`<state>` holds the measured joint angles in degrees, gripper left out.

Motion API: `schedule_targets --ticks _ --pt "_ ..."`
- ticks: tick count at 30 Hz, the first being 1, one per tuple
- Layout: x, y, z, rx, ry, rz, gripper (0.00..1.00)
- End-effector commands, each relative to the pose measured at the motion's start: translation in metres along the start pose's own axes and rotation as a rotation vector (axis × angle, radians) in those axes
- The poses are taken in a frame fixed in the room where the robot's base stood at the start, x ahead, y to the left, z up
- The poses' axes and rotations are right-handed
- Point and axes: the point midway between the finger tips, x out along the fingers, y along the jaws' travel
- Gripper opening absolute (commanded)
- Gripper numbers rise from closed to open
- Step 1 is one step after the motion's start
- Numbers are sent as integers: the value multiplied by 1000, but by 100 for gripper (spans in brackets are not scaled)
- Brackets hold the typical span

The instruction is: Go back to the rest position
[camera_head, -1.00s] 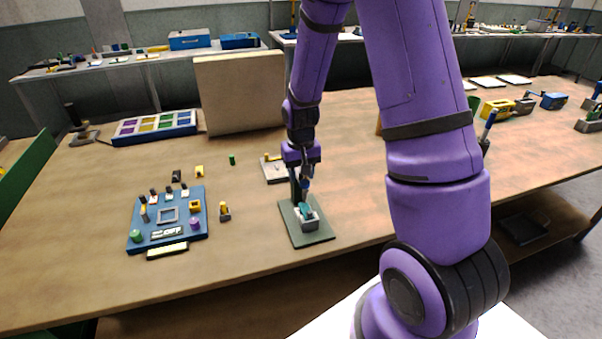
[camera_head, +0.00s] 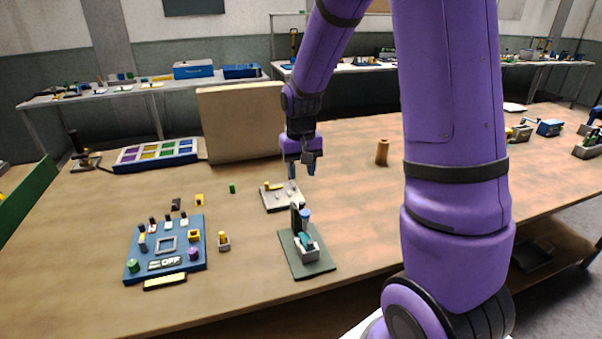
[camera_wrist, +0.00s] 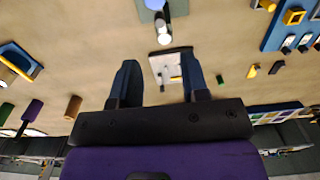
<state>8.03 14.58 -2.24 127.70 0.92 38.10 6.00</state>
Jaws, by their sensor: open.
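My gripper (camera_head: 301,168) hangs above the workbench (camera_head: 100,290), behind and above the small press-like device on a green base (camera_head: 312,262). Its two fingers point down, apart, with nothing between them. In the wrist view my gripper (camera_wrist: 158,85) also shows two spread dark fingers. Between and beyond them lies a pale plate with small parts (camera_wrist: 168,68), on the bench below and not touched. The device's blue-topped part (camera_head: 305,215) stands upright at its back, clear of the fingers.
A blue panel (camera_head: 150,262) with knobs and an "OFF" label lies at the left. A tan board (camera_head: 240,122) stands upright behind. A brown cylinder (camera_head: 382,152) stands to the right of my gripper. A tray of coloured compartments (camera_head: 155,154) is at the back left.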

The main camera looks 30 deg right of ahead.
Motion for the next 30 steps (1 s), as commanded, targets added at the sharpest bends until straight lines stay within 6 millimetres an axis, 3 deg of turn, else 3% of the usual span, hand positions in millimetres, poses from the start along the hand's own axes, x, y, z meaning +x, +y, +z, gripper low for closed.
schedule_targets --ticks 14,20,30 --pt "-6 -1 2 -5 10 -2 42" --pt "-49 -8 25 -40 70 -14 42" --pt "-130 -16 94 -126 203 -38 42"
